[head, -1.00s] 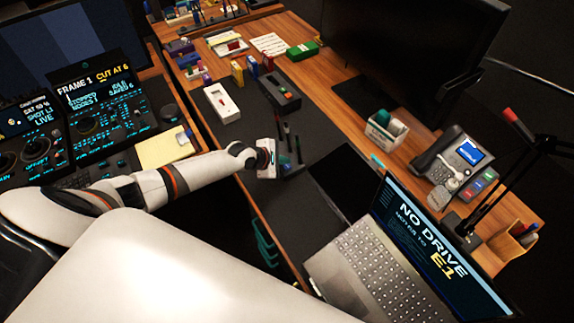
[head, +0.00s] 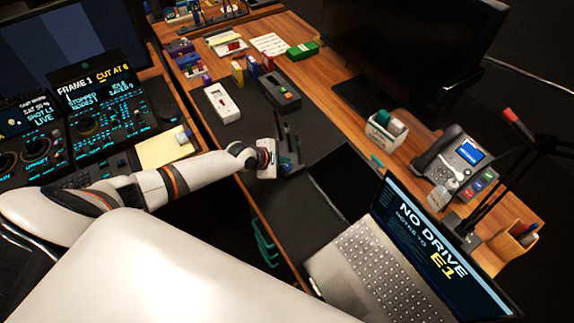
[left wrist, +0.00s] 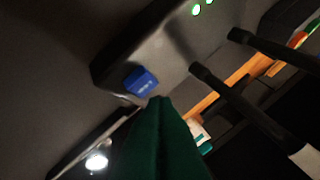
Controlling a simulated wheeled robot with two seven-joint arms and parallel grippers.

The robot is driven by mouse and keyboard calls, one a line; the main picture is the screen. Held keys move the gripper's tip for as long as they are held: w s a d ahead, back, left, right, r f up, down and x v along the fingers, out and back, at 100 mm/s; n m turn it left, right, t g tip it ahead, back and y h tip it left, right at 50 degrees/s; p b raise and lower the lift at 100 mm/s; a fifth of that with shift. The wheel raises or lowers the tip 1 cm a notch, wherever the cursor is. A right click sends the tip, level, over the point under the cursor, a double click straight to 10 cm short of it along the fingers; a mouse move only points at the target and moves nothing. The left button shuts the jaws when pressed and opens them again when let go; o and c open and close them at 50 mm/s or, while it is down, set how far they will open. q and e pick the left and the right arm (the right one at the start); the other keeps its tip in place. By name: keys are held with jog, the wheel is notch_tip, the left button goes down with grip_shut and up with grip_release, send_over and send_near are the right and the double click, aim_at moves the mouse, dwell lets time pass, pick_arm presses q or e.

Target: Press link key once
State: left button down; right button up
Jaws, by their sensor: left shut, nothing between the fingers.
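A blue key (left wrist: 141,81) with small, unreadable lettering sits on the edge of a dark box (left wrist: 125,50) in the left wrist view. I take it to be the link key. Green lights glow on the box, and dark rods stand beside it. My left gripper (left wrist: 160,101) shows as a dark green shape, shut and empty, with its tip just below and right of the key. I cannot tell whether they touch. In the head view my left gripper (head: 284,161) is at the small dark unit with upright rods (head: 287,137); the key cannot be made out there. My right gripper is not in view.
A laptop (head: 365,265) stands at the front right. A white box with a red switch (head: 221,103) and a dark grey box (head: 281,91) lie behind the gripper. A phone (head: 452,160) and a lamp are at the right. The dark mat between is partly clear.

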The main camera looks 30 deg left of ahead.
pick_arm(q)
jog(key=shift+f, duration=0.1)
jog(key=shift+f, duration=0.35)
jog(key=shift+f+b, duration=0.4)
jog(key=shift+b, duration=0.1)
dwell(0.6)
jog(key=shift+r, duration=0.1)
jog(key=shift+r+p, duration=0.75)
jog(key=shift+p, duration=0.2)
notch_tip(320, 180, up, 5)
jog(key=p, duration=0.5)
dwell(0.3)
